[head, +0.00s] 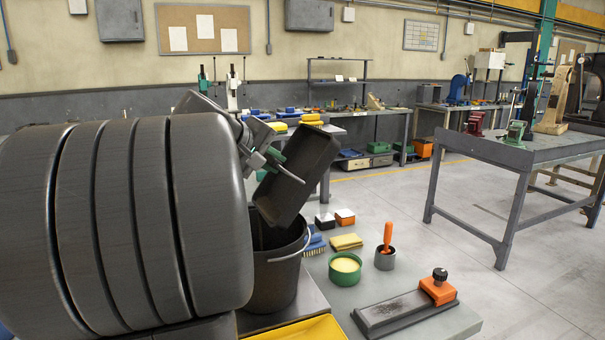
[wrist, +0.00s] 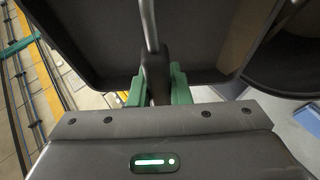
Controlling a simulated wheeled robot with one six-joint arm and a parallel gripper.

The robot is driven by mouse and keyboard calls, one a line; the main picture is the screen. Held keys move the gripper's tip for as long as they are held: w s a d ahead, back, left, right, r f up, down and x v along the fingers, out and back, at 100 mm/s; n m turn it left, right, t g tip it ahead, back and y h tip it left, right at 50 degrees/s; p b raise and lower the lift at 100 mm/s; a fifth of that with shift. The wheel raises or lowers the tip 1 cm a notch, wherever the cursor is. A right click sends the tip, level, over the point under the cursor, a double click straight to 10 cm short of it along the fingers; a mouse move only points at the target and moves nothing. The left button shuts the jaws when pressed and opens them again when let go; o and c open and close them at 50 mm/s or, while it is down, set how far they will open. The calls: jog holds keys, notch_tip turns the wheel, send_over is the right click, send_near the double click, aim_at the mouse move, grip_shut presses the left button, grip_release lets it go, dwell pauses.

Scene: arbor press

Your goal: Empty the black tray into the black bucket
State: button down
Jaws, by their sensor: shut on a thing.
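The black tray (head: 298,178) is tilted steeply above the black bucket (head: 275,278), its lower end at the bucket's mouth. I cannot tell whether it touches the rim. The tray's visible inside looks bare. The bucket (wrist: 292,60) also shows at the right of the wrist view. The bucket's contents are hidden in the head view.
Right of the bucket on the grey bench are a green bowl (head: 345,268), a yellow sponge (head: 346,242), a blue brush (head: 314,243), a grey cup (head: 385,260) with an orange handle, and an orange-ended block (head: 405,307). A yellow tray (head: 300,331) lies in front.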

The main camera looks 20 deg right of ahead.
dwell(0.8)
jog(key=shift+a+f+b, duration=0.1)
jog(key=shift+b, duration=0.25)
jog(key=shift+a, duration=0.1)
jog(key=shift+a+b, duration=0.1)
jog(key=shift+b, duration=0.2)
dwell(0.4)
jog(key=shift+a+h+b, duration=0.2)
jog(key=shift+h+b, duration=0.2)
jog(key=shift+b, duration=0.1)
dwell(0.7)
